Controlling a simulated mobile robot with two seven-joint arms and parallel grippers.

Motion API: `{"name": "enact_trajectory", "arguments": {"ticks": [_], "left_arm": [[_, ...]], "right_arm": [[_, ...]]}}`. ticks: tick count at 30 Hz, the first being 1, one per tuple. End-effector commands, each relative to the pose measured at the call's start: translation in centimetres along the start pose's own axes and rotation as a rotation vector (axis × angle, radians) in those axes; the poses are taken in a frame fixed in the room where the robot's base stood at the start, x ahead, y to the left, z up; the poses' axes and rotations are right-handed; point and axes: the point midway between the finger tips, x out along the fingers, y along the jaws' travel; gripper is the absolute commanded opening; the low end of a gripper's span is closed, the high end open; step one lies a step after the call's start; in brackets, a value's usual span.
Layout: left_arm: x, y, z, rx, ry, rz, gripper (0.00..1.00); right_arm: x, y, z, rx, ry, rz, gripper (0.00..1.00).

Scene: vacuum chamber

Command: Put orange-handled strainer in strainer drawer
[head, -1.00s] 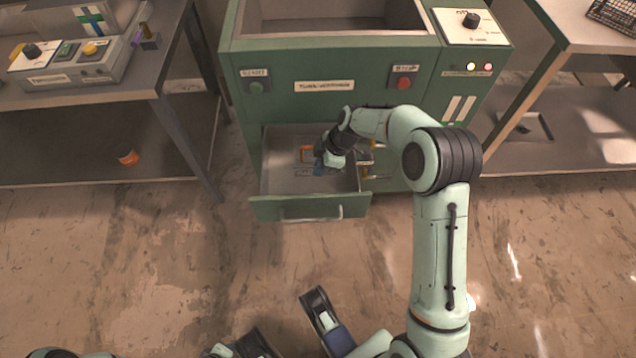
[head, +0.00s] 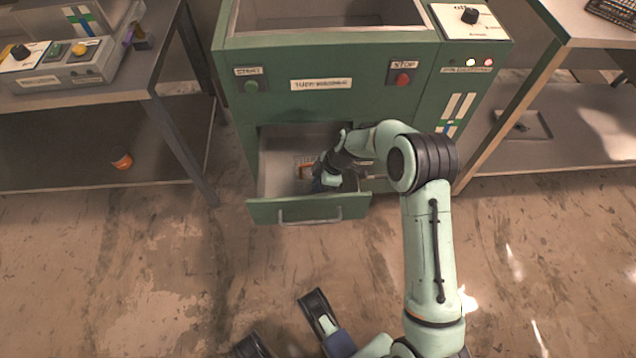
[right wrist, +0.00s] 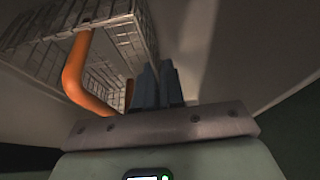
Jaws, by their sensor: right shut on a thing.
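The strainer drawer (head: 308,210) is pulled out at the lower front of the green machine. My right gripper (head: 319,186) is down inside the drawer, and its arm hides the drawer's right part. The orange-handled strainer shows in the right wrist view as a wire-mesh basket (right wrist: 125,38) with a bent orange handle (right wrist: 76,72), left of my fingers (right wrist: 158,84). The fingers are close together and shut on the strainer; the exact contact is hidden.
The green machine (head: 320,105) stands above the drawer, with a start button (head: 251,87) and a stop button (head: 403,79). Tables stand left (head: 85,103) and right (head: 575,45). An orange item (head: 121,158) lies on the left lower shelf. Floor in front is clear.

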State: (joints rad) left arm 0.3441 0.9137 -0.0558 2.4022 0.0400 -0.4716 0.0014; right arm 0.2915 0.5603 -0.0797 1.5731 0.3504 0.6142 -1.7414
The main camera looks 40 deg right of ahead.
Motion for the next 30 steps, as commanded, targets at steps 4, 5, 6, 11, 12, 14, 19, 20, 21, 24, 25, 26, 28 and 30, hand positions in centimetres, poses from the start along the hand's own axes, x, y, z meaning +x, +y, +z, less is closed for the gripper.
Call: {"name": "enact_trajectory", "arguments": {"ticks": [4, 5, 6, 11, 12, 14, 19, 20, 21, 24, 25, 26, 28, 30], "left_arm": [[0.1, -0.1, 0.2, -0.002, -0.007, -0.003, 0.36], [0.1, -0.1, 0.2, -0.002, -0.007, -0.003, 0.36], [0.1, -0.1, 0.2, -0.002, -0.007, -0.003, 0.36], [0.1, -0.1, 0.2, -0.001, -0.006, -0.003, 0.36], [0.1, -0.1, 0.2, -0.001, -0.006, -0.003, 0.36], [0.0, -0.1, 0.1, -0.001, -0.003, -0.002, 0.36], [-0.7, 0.6, -0.6, 0.008, 0.024, 0.010, 0.36], [-0.8, 0.8, -0.8, 0.010, 0.032, 0.014, 0.36], [-1.1, 1.0, -1.2, 0.014, 0.044, 0.020, 0.36], [-2.0, 1.8, -2.0, 0.023, 0.078, 0.035, 0.36], [-2.2, 2.0, -2.3, 0.026, 0.087, 0.039, 0.36], [-2.4, 2.3, -2.5, 0.028, 0.095, 0.043, 0.36], [-2.9, 2.7, -3.0, 0.033, 0.116, 0.052, 0.36], [-3.4, 3.2, -3.5, 0.038, 0.134, 0.060, 0.36]], "right_arm": [[0.1, 0.0, 0.0, 0.000, 0.000, 0.000, 0.31], [0.1, 0.0, 0.0, 0.000, 0.000, 0.000, 0.34], [0.1, 0.0, 0.0, 0.000, 0.000, 0.000, 0.34], [0.1, 0.0, 0.0, 0.000, 0.000, 0.000, 0.34], [0.1, 0.0, 0.0, 0.000, 0.000, 0.000, 0.34], [0.0, 0.0, 0.0, 0.000, 0.000, 0.000, 0.34], [-1.9, 0.1, -0.1, 0.000, 0.001, 0.004, 0.34], [-2.4, 0.1, -0.1, 0.001, 0.001, 0.003, 0.34], [-3.3, 0.1, -0.1, 0.001, 0.002, 0.004, 0.34], [-5.6, 0.1, -0.1, 0.001, 0.001, 0.004, 0.34], [-6.3, 0.1, -0.1, 0.001, 0.001, 0.004, 0.34], [-7.0, 0.0, -0.1, 0.001, 0.001, 0.004, 0.34], [-8.4, 0.1, -0.1, 0.001, 0.001, 0.004, 0.34], [-9.6, 0.0, -0.1, 0.001, 0.000, 0.003, 0.34]]}}
